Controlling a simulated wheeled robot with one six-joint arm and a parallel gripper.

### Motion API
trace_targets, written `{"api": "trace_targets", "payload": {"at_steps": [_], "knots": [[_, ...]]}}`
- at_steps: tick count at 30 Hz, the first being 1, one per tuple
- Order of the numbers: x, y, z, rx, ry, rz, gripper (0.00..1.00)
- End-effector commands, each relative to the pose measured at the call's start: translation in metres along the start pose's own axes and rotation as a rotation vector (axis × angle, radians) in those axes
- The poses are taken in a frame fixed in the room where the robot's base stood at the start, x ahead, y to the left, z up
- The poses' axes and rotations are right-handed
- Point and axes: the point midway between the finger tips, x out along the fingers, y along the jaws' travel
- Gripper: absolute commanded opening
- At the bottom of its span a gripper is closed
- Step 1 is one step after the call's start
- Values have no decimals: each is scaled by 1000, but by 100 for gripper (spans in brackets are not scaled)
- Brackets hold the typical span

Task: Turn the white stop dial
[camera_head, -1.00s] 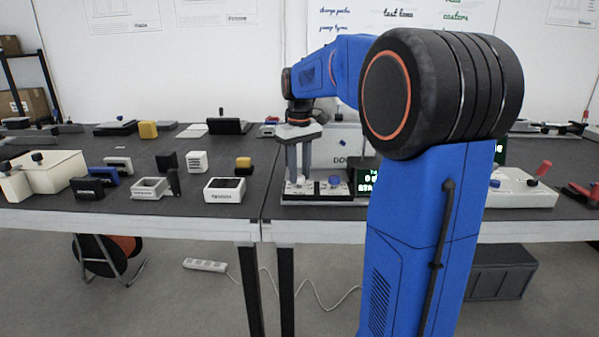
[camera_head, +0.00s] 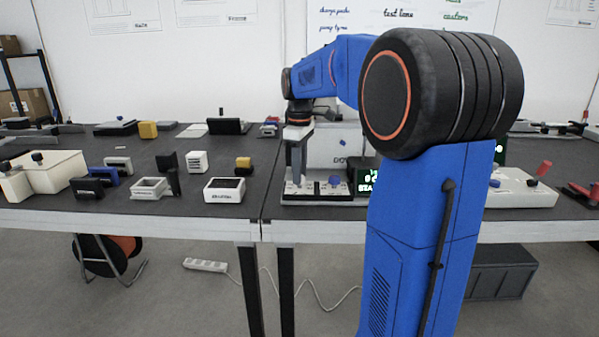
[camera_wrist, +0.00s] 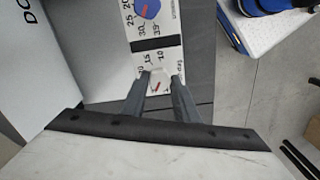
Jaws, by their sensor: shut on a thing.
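The white stop dial (camera_wrist: 157,84), with a red pointer mark, sits on a white and black panel printed with numbers. The panel (camera_head: 318,201) stands at the front edge of the bench in the head view. My gripper (camera_wrist: 160,79) points down and its two grey fingers are shut on the white dial, one on each side. In the head view my gripper (camera_head: 297,183) hides the white dial. A blue dial (camera_head: 335,181) with a red mark is beside it on the same panel and also shows in the wrist view (camera_wrist: 148,9).
A dark display (camera_head: 366,178) with green characters stands right of the panel. A pale box (camera_head: 338,150) stands close behind it. Several small blocks and frames lie on the left bench (camera_head: 130,211).

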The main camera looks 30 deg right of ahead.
Motion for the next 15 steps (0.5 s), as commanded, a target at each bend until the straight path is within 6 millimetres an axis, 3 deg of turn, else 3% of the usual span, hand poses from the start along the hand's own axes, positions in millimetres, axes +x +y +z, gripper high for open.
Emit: {"api": "trace_targets", "payload": {"at_steps": [12,13,15], "knots": [[0,0,0,-5,1,2,5],[0,0,0,-5,1,2,35],[0,0,0,-5,0,1,46]]}}
